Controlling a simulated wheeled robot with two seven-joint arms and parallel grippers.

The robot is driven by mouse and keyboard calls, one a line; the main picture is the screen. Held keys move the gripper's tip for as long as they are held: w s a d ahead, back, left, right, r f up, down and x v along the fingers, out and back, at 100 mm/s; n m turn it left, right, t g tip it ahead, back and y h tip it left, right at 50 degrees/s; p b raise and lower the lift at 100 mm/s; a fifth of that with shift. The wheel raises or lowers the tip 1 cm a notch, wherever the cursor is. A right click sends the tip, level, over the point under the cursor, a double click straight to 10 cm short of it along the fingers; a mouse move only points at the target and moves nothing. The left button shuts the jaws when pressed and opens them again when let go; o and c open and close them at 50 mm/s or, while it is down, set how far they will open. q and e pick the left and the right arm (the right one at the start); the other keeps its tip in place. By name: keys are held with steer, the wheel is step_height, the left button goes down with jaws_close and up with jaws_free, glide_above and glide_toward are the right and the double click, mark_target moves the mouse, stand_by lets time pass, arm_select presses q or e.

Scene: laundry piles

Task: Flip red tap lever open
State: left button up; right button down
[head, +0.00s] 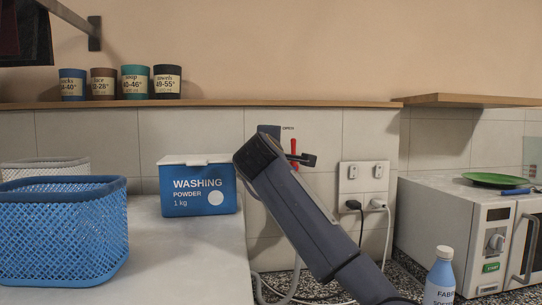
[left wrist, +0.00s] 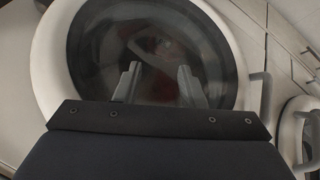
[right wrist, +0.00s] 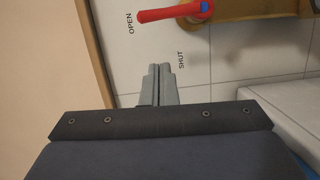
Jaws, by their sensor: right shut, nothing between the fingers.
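The tap's red lever (head: 294,148) is on the tiled wall behind my right gripper in the head view, partly hidden by it. In the right wrist view the lever (right wrist: 170,12) runs from a blue cap on a brass-coloured body to beside the word OPEN; the word SHUT is lower, off to the side. My right gripper (right wrist: 160,70) is shut and empty, its tips apart from the lever in that view, near SHUT. It also shows in the head view (head: 309,160). My left gripper (left wrist: 158,78) is open and empty, in front of a round washer door.
A washing powder box (head: 198,188) and a blue basket (head: 62,230) stand on the white top at left. A socket panel (head: 363,185) with plugs and cables is right of the tap. A microwave (head: 470,230) and a bottle (head: 440,275) are at right.

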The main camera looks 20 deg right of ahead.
steer(key=b+v, duration=0.1)
steer(key=v, duration=0.5)
steer(key=shift+a+b, duration=0.35)
steer(key=shift+b, duration=0.05)
steer(key=shift+f, duration=0.1)
